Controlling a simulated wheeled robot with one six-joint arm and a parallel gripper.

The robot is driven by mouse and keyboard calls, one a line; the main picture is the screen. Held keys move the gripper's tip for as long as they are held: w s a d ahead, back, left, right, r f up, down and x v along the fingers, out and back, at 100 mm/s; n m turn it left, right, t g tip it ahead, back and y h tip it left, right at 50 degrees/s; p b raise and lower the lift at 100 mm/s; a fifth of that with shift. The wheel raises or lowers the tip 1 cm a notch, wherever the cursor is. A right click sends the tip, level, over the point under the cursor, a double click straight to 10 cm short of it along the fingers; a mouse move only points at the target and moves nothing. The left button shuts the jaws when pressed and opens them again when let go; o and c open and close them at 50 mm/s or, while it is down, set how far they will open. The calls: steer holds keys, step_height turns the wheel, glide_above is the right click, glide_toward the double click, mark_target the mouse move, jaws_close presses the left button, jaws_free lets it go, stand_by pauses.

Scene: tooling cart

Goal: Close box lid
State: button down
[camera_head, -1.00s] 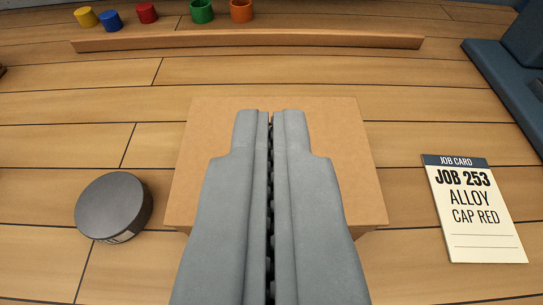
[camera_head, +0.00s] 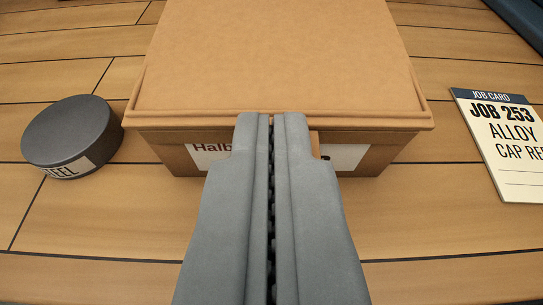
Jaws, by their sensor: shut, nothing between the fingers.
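A brown cardboard box (camera_head: 372,154) stands on the wooden surface in front of my gripper, with a white label on its front, partly hidden by my fingers. Its lid (camera_head: 275,60) lies flat across the top, and its front edge overhangs the front wall. No gap between lid and box shows from here. My gripper (camera_head: 272,118) is shut and empty. Its fingertips are at the lid's front edge in the picture; I cannot tell whether they touch it.
A dark round steel-labelled piece (camera_head: 68,132) lies left of the box. A job card (camera_head: 503,135) reading JOB 253 ALLOY lies to the right. The wooden surface (camera_head: 90,225) is clear at the front left.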

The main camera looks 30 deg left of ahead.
steer(key=shift+f, duration=0.6)
steer(key=shift+s, duration=0.15)
steer(key=shift+s+d+r, duration=0.3)
steer(key=shift+s, duration=0.25)
